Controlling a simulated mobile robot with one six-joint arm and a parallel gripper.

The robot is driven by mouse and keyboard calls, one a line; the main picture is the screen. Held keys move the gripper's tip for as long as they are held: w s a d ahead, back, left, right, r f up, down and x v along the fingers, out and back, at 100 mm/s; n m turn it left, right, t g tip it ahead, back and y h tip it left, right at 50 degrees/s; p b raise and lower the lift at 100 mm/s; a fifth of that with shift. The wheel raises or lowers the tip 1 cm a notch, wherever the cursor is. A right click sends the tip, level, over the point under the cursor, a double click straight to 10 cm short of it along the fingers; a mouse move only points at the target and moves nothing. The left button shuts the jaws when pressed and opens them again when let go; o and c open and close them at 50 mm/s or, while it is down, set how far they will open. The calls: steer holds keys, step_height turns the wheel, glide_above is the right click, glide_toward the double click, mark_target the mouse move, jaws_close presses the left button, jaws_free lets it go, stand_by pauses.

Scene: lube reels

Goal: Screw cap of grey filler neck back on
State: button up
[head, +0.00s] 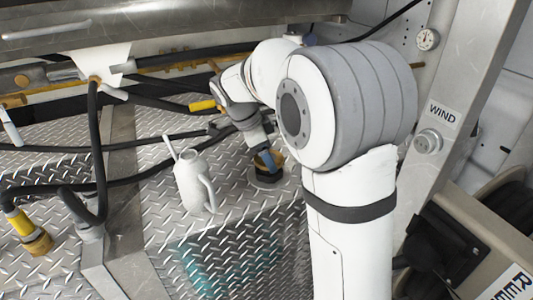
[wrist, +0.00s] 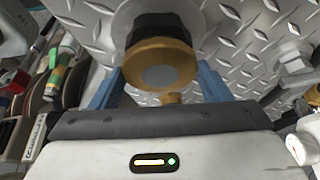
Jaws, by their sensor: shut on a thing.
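In the wrist view a brass-coloured round cap (wrist: 160,65) with a grey centre sits between the two blue fingers of my gripper (wrist: 160,88). The gripper is shut on this cap. Behind the cap is a black collar (wrist: 160,25) on a round grey filler neck base (wrist: 128,22), in line with it. In the head view my gripper (head: 265,159) points down at the dark filler neck (head: 267,179) on the tread-plate deck. The cap is mostly hidden there by the fingers. I cannot tell how far the cap is seated on the neck.
A pale jug (head: 196,181) with a spout stands on the deck to the left of the neck. Black hoses (head: 97,150) run across the left side, one ending in a yellow and brass nozzle (head: 33,236). A hose reel (head: 445,255) is at the right.

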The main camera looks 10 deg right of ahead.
stand_by(0.3)
steer(key=m+g+p, duration=0.1)
steer(key=m, duration=0.2)
steer(key=shift+w+m, duration=0.15)
steer(key=shift+m, duration=0.15)
steer(key=shift+m+g+y, duration=0.3)
steer(key=shift+m+g, duration=0.2)
steer(key=shift+m, duration=0.4)
steer(key=shift+d, duration=0.1)
steer(key=m+g+p, duration=0.1)
steer(key=m, duration=0.1)
steer(key=shift+w+r+m+y, duration=0.1)
steer(key=shift+m+y, duration=0.2)
steer(key=shift+m+g+y+p, duration=0.3)
steer(key=shift+m+p, duration=0.25)
steer(key=shift+m, duration=0.75)
